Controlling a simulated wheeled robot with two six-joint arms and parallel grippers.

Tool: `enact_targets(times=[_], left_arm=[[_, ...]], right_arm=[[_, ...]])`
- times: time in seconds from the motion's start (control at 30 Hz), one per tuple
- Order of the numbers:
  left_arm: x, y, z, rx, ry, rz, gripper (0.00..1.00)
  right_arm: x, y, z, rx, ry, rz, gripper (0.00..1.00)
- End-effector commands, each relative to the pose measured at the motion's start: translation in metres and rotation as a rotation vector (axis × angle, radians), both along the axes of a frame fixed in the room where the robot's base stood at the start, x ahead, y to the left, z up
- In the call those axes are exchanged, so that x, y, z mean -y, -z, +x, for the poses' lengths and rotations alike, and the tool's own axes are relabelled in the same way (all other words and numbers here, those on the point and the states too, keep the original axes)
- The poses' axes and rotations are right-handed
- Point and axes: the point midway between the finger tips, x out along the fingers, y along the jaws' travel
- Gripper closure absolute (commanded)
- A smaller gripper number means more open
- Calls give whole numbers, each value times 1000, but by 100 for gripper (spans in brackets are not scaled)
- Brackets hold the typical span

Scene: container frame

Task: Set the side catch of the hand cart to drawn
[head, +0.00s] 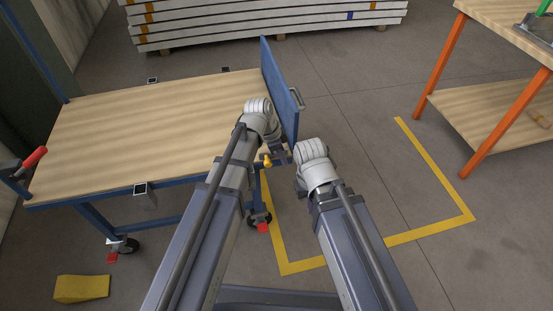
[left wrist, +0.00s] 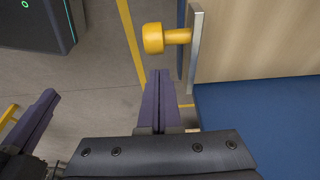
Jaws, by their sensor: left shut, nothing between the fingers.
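The hand cart has a wooden deck (head: 150,112), a blue frame and an upright blue end panel (head: 280,95). Its side catch has a yellow knob (head: 267,160) below the deck's right end. In the left wrist view the knob (left wrist: 153,39) stands out on a short yellow stem from a grey metal plate (left wrist: 193,48). My left gripper (left wrist: 160,72) is shut and empty. Its tips appear just short of the knob, with a small gap in the picture. My right gripper's fingers (left wrist: 48,94) show at the left wrist view's left edge; the right wrist hides them in the head view.
A red-gripped lever (head: 34,157) is at the cart's left end. A yellow wedge (head: 82,288) lies on the floor at lower left. An orange-legged workbench (head: 440,62) stands at right, and stacked panels (head: 260,22) lie behind. Floor between cart and bench is clear.

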Motion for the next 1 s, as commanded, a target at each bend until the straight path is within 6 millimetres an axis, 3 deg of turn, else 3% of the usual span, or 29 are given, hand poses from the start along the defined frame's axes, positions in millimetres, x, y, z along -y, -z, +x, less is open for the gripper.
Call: enact_targets(times=[0.03, 0.1, 0.6, 1.0], left_arm=[[8, 4, 5, 1, 1, -1, 100], [2, -17, 1, 0, -3, -1, 100], [-20, -88, -6, 0, -1, -1, 100], [-23, -94, -7, 0, -1, -2, 100]], right_arm=[[0, 4, 0, 0, 0, -1, 100], [0, -17, 0, 0, 0, 1, 100], [-1, -88, -1, -2, 2, 7, 100], [-1, -94, -1, -2, 2, 7, 100]])
